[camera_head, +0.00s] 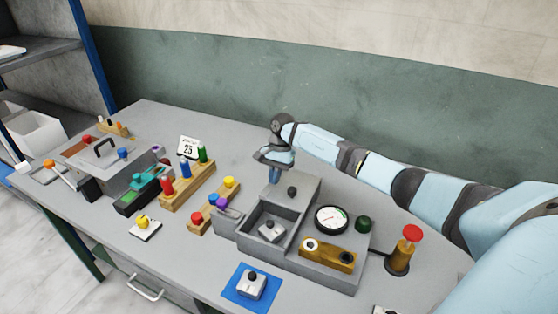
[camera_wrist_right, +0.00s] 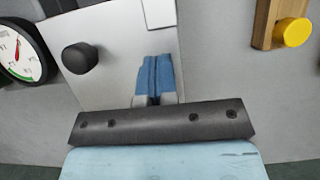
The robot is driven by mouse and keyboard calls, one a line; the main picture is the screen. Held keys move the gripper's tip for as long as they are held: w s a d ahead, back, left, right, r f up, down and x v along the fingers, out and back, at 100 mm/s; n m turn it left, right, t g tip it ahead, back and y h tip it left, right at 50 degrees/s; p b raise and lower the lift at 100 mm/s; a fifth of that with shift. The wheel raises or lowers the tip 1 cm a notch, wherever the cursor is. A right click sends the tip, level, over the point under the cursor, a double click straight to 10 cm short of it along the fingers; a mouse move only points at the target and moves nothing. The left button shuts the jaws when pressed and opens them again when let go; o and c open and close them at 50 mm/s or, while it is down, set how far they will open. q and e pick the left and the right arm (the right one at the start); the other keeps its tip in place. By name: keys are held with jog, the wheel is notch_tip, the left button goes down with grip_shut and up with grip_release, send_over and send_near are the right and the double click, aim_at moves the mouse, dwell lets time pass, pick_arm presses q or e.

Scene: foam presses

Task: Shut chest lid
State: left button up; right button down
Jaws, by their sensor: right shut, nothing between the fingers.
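The grey chest (camera_head: 283,243) stands on the bench with its front compartment uncovered. A small light block with a dark knob (camera_head: 269,228) lies inside. Its grey lid (camera_head: 300,186) is raised at the back of the compartment and bears a dark knob (camera_head: 291,191). The lid (camera_wrist_right: 115,75) and its knob (camera_wrist_right: 80,57) also show in the right wrist view. My right gripper (camera_head: 273,179) points down at the lid's left rear edge, shut and empty. Its blue fingers (camera_wrist_right: 157,75) overlap the lid in the wrist view; contact cannot be told. My left gripper is not in view.
A round gauge (camera_head: 331,218), a green knob (camera_head: 363,223) and a brass block (camera_head: 328,254) sit right of the compartment. A red-topped plunger (camera_head: 409,245) stands further right. Wooden peg racks (camera_head: 188,188) stand left. A blue mat (camera_head: 251,288) lies in front.

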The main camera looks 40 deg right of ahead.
jog(key=shift+s+a, duration=0.35)
jog(key=shift+a, duration=0.35)
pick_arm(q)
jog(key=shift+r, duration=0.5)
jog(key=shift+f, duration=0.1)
pick_arm(e)
jog(key=shift+a, duration=0.1)
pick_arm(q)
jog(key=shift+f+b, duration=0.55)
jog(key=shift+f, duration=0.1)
pick_arm(e)
jog(key=s+a, duration=0.2)
jog(key=a, duration=0.2)
jog(key=s+a, duration=0.2)
jog(key=a, duration=0.2)
jog(key=s+a, duration=0.3)
jog(key=a, duration=0.2)
pick_arm(q)
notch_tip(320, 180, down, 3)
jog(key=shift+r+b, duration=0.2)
jog(key=shift+b, duration=1.05)
pick_arm(e)
jog(key=v, duration=1.4)
jog(key=shift+a, duration=0.2)
